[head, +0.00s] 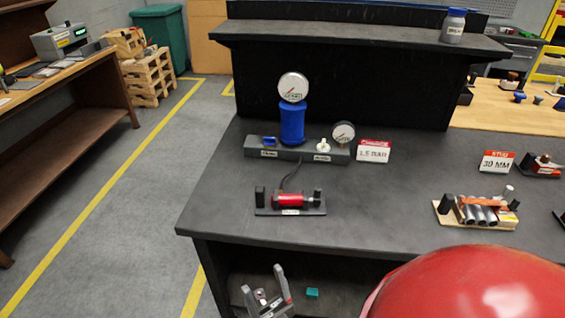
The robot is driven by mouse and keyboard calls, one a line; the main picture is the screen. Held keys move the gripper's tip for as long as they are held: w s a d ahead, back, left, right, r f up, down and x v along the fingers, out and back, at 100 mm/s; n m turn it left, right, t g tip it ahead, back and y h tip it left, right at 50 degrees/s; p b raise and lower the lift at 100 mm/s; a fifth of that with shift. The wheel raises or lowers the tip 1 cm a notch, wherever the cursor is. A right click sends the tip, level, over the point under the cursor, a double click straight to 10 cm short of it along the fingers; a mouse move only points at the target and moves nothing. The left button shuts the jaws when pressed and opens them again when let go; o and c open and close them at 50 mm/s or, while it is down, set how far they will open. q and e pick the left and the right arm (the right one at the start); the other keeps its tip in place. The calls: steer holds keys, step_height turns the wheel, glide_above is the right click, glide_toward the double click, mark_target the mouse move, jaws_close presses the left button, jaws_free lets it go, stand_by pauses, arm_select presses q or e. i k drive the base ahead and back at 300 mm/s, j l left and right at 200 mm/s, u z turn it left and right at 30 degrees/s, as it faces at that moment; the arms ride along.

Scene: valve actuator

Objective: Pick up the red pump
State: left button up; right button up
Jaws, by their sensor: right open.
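A red cylinder (290,200), the thing that best fits the red pump, lies level on a small dark stand (262,211) near the front left of the dark workbench. A thin dark hose runs from it up towards a grey block. My right gripper (262,279) is at the bottom of the head view, below the bench top's front edge and apart from the cylinder. Its two grey fingers are spread with nothing between them. My left gripper is not in view.
Behind the cylinder stands a grey gauge block (300,150) with a blue cylinder (292,124) and a red-and-white pressure sign (374,151). A wooden rack (475,224) of metal cylinders stands at the right. The bench top (385,205) between is clear.

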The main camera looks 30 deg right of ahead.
mark_target(280, 204)
steer(key=z, duration=1.05)
